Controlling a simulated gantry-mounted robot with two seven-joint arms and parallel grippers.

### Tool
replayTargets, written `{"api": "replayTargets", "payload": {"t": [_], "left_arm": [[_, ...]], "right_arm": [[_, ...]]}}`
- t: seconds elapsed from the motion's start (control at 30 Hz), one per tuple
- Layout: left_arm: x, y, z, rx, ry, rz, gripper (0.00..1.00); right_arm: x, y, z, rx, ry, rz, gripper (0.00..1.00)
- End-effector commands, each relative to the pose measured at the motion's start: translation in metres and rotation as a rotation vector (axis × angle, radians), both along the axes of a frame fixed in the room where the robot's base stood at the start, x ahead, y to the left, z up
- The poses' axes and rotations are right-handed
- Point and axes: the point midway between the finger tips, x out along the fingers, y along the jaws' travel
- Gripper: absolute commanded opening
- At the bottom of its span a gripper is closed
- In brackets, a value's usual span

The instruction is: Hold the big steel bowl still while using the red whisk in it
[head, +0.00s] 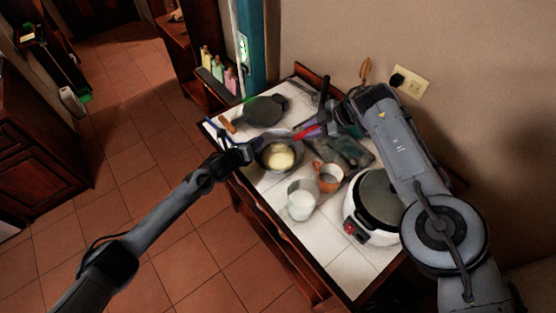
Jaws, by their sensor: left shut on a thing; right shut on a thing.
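The big steel bowl (265,163) stands on the white tiled counter with a pale yellow content in it. My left gripper (246,153) is at the bowl's left rim and is shut on it. The red whisk (308,132) is above and to the right of the bowl, its red handle showing. My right gripper (330,124) is shut on the whisk's handle. The whisk's wire end is too small to make out, so I cannot tell whether it touches the content.
A white cup (301,205), a copper-coloured pot (328,178) and a white cooker with a dark lid (379,200) stand in front of the bowl. A dark pan (264,111) lies behind it. The front-left counter edge is close to the bowl.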

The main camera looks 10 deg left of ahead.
Motion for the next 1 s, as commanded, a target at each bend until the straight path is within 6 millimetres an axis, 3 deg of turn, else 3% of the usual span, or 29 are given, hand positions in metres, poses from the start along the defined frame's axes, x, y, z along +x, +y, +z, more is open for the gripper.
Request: {"api": "replayTargets", "payload": {"t": [0.3, 0.53, 1.0], "left_arm": [[-0.001, 0.0, -0.001, 0.001, 0.002, 0.0, 0.0], [-0.001, 0.0, -0.001, 0.0, 0.002, -0.001, 0.0], [-0.001, 0.0, -0.001, 0.0, 0.002, -0.001, 0.0]], "right_arm": [[-0.02, 0.001, -0.001, -0.001, 0.01, 0.007, 0.0], [-0.024, 0.0, 0.001, -0.008, 0.007, 0.014, 0.0], [-0.021, -0.03, 0.002, -0.008, 0.005, 0.014, 0.0]]}}
